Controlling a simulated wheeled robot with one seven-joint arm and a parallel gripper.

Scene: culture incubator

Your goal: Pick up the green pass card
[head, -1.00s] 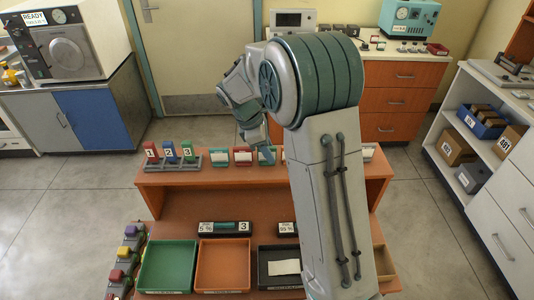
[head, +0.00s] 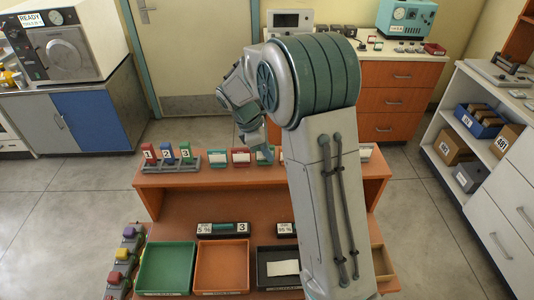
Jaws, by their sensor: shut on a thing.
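My gripper (head: 260,150) is at the far shelf of the orange bench, at the end of my bent arm. It is shut on a green card (head: 265,158) in the row of cards there; the fingers and part of the card are hard to make out. A red card (head: 241,158) stands just left of it, and another green-and-white card (head: 218,159) stands further left. My arm hides the part of the row to the right.
Red, blue and green numbered blocks (head: 168,154) stand in a rack at the shelf's left. Green (head: 165,268), orange (head: 222,267) and black trays (head: 264,272) lie in front. A labelled bar (head: 222,229) lies behind them.

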